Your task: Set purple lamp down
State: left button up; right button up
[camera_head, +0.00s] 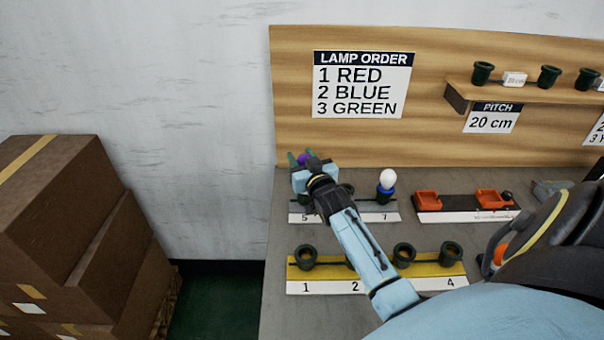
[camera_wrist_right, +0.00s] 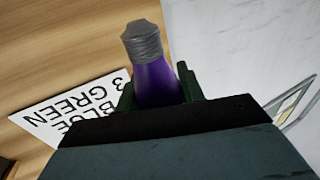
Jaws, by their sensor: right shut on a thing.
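My right gripper (camera_head: 304,163) is shut on the purple lamp (camera_head: 304,158), above the left end of the grey strip marked 5 and 7 (camera_head: 345,217). In the right wrist view the lamp (camera_wrist_right: 156,82) sits between the dark fingers (camera_wrist_right: 160,90), its grey threaded end sticking out beyond them. The gripper and forearm hide part of the grey strip; a dark socket (camera_head: 347,188) shows beside the wrist. A white bulb with a blue base (camera_head: 387,181) stands upright at 7. My left gripper is not in view.
A yellow strip (camera_head: 436,270) with several dark sockets lies nearer, partly behind my forearm. Orange trays (camera_head: 427,200) sit on a dark strip at the right. A lamp order sign (camera_head: 361,84) and a socket shelf (camera_head: 520,87) are on the back board. Cartons (camera_head: 62,235) stand at the left.

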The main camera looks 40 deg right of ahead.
notch_tip(320, 180, down, 4)
jog(key=shift+r, duration=0.1)
jog(key=shift+f+b, duration=0.35)
jog(key=o, duration=0.9)
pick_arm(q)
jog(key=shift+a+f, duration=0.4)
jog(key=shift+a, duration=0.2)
pick_arm(e)
jog(key=shift+o, duration=0.2)
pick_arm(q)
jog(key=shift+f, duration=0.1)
